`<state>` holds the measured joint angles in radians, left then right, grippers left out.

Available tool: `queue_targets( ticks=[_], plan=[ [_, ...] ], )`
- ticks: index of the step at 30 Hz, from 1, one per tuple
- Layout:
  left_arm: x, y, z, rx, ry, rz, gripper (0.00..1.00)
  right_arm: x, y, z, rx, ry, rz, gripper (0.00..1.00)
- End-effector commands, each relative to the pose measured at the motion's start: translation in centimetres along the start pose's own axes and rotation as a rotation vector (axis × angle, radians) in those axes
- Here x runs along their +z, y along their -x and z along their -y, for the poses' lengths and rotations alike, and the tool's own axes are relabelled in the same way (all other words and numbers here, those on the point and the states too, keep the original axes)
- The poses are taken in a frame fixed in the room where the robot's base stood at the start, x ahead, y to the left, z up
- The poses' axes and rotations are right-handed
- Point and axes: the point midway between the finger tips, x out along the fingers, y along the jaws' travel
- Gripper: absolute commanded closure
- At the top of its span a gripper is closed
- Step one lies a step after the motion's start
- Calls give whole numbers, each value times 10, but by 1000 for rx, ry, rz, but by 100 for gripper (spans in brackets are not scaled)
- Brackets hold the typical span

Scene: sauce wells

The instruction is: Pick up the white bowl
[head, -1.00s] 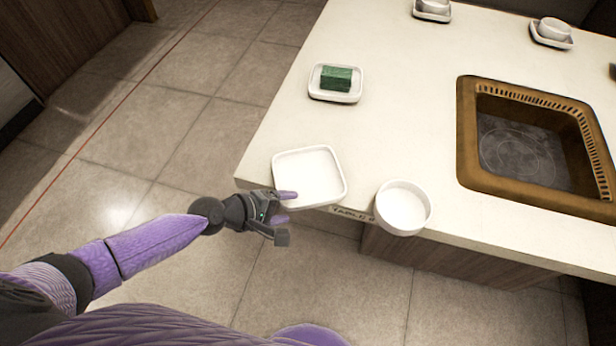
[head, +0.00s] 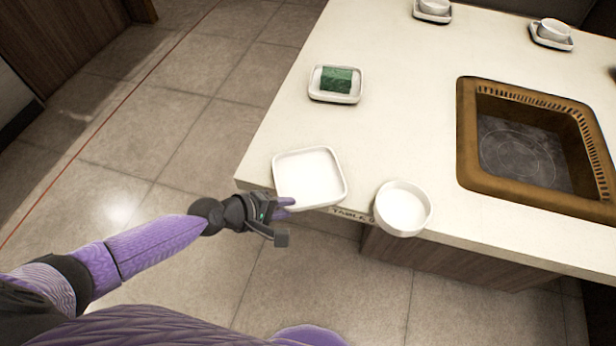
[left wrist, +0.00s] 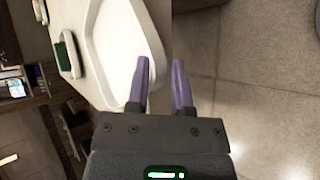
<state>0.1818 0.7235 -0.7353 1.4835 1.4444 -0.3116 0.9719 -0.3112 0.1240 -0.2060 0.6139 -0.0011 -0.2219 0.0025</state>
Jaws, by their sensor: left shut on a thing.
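A round white bowl (head: 403,210) stands upright at the table's front edge, right of a shallow square white dish (head: 312,178). My left gripper (head: 284,207) is at the dish's near left corner, apart from the round bowl. It is shut on the dish's rim. In the left wrist view, the dish (left wrist: 118,45) lies at the left finger, and the fingers (left wrist: 162,65) straddle its rim. The dish appears to rest on the table. The round bowl is not seen in the left wrist view. My right gripper is not in view.
The white table (head: 405,120) holds a small dish (head: 318,96) with a green block (head: 336,79) on it. A brown-framed sunken well (head: 466,140) is at the right. Small cups on saucers stand at the back.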

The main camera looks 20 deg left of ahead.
Motion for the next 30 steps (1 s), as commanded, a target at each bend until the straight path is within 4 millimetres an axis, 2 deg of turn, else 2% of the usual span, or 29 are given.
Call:
queue_targets(
  ticks=[25, 28, 30],
  plan=[
    [1, 0, 2, -8, -1, 3, 100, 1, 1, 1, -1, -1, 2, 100],
    [5, 11, -12, -4, -2, 2, 100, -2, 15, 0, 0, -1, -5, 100],
    [10, 24, -30, 0, -3, 1, 100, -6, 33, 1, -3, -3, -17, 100]
  ],
)
